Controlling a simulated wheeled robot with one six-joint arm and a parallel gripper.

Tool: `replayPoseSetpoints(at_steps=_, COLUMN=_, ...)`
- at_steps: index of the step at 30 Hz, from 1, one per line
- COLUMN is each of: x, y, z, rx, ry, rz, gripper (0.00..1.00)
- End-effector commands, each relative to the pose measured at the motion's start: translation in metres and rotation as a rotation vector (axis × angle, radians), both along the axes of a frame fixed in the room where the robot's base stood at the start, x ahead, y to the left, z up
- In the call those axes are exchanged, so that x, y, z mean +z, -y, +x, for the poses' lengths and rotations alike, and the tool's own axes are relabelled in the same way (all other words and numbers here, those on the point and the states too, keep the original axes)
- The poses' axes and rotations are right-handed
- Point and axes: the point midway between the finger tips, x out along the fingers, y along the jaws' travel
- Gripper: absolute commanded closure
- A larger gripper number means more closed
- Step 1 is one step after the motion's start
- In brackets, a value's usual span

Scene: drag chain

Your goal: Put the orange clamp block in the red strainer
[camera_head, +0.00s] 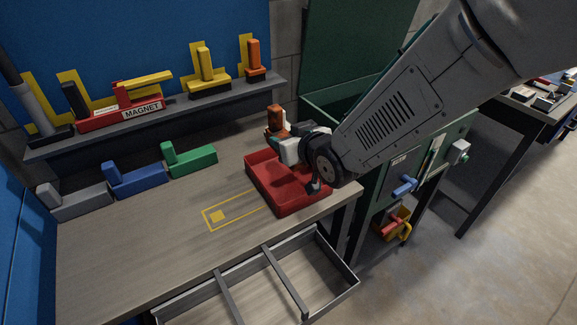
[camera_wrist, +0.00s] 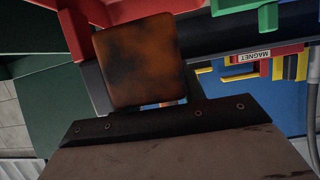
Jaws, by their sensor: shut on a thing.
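The orange clamp block (camera_head: 275,117), rusty orange-brown with dark patches, is held in my gripper (camera_head: 286,143). It stands out beyond the back edge of the red strainer. In the wrist view the block (camera_wrist: 140,60) fills the space in front of my gripper (camera_wrist: 146,92), which is shut on it. The red strainer (camera_head: 262,184) is a shallow red tray at the right front of the workbench. My arm covers its right back part, so I cannot tell whether the block's lower part touches it. Part of the strainer's red rim seems to show at the top of the wrist view.
Grey (camera_head: 78,203), blue (camera_head: 135,181) and green (camera_head: 190,160) blocks stand in a row on the bench (camera_head: 150,240). A shelf behind holds a red magnet (camera_head: 120,112) and several tools. An open drawer (camera_head: 285,280) juts out in front. A green machine stands right.

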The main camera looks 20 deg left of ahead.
Motion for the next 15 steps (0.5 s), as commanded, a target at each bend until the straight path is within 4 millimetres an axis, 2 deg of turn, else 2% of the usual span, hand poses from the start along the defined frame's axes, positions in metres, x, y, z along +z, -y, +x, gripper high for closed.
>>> replayPoseSetpoints(at_steps=1, x=-0.014, y=0.0, z=0.0, rx=0.001, ry=-0.004, rz=-0.002, gripper=0.92)
replayPoseSetpoints(at_steps=3, x=-0.028, y=0.0, z=0.0, rx=0.0, ry=-0.003, rz=-0.002, gripper=0.92)
replayPoseSetpoints(at_steps=6, x=-0.041, y=0.0, z=0.001, rx=-0.001, ry=0.0, rz=-0.001, gripper=0.92)
replayPoseSetpoints(at_steps=11, x=-0.05, y=0.001, z=0.001, rx=-0.002, ry=0.001, rz=0.001, gripper=0.92)
replayPoseSetpoints(at_steps=15, x=-0.067, y=0.002, z=0.002, rx=-0.004, ry=-0.002, rz=-0.001, gripper=0.92)
